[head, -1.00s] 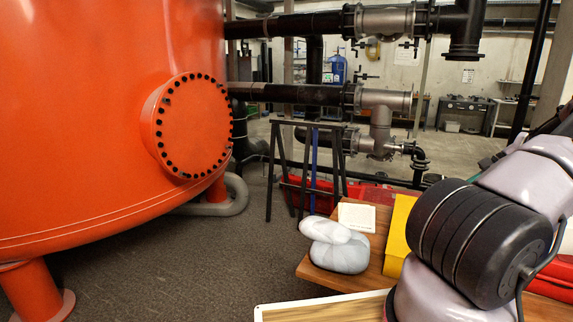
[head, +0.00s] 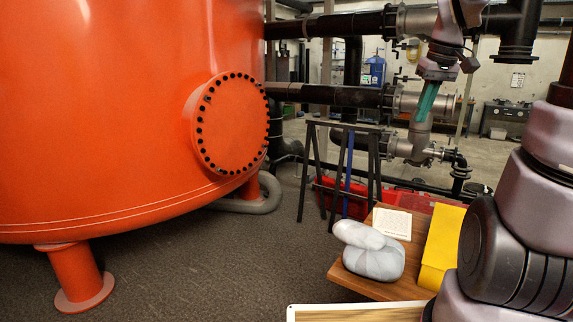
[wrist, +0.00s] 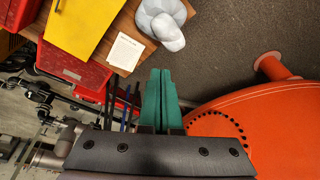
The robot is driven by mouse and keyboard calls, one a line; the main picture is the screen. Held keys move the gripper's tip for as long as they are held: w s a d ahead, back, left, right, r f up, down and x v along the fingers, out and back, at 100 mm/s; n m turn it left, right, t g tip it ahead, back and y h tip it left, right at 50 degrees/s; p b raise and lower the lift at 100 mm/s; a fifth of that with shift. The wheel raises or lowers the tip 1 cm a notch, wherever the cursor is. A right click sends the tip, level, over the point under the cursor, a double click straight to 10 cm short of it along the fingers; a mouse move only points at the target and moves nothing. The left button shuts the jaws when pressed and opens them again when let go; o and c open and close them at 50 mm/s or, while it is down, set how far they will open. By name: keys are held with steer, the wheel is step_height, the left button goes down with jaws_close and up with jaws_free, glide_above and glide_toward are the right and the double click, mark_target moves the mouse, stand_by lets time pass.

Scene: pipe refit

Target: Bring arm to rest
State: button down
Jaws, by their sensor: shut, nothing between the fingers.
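My gripper (head: 428,100) hangs in the air in front of the grey pipe joints in the head view, its fingers pointing down. Its two green fingers are together and empty; they also show in the wrist view (wrist: 161,98), side by side and touching nothing. My arm's thick grey and black links fill the right side of the head view.
A black trestle (head: 345,165) stands behind. The orange tank (head: 110,130) fills the left. The grey floor (head: 210,265) between is clear.

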steer(key=s+a+r+m+t, duration=0.1)
steer(key=s+a+m+t, duration=0.1)
steer(key=s, duration=0.4)
steer(key=s+a+r+m+t+y, duration=0.1)
steer(key=s+a+r+m+t, duration=0.1)
steer(key=s+a, duration=0.3)
steer(key=shift+s+a+m, duration=0.3)
steer(key=shift+s+m, duration=0.2)
steer(key=shift+s, duration=0.65)
